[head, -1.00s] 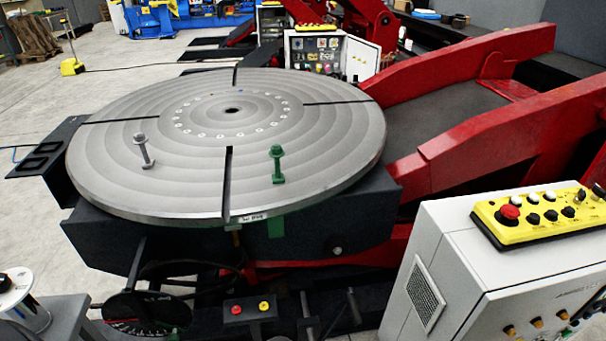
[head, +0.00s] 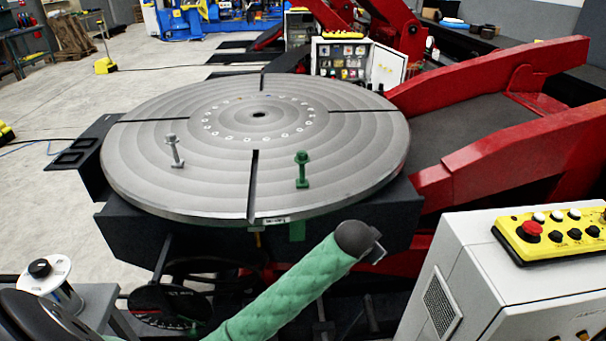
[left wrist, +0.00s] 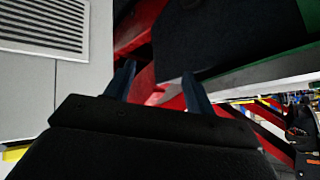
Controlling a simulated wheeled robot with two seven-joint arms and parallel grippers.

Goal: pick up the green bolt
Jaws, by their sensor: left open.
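The green bolt (head: 302,170) stands upright on the front right part of the round grey turntable (head: 205,185) in the head view, right of the front slot. My left arm in its green sleeve reaches in from below, its dark end in front of the turntable, lower than the bolt and apart from it in the picture. The left gripper (left wrist: 155,88) shows two dark fingers spread apart with nothing between them in the left wrist view. The bolt does not show in that view. My right gripper is not in view.
A grey bolt (head: 174,151) stands on the turntable's left part. Red tilt arms (head: 480,75) rise at the right. A grey control cabinet (head: 480,285) with a yellow button panel (head: 550,234) stands at front right. A reel (head: 45,275) sits at lower left.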

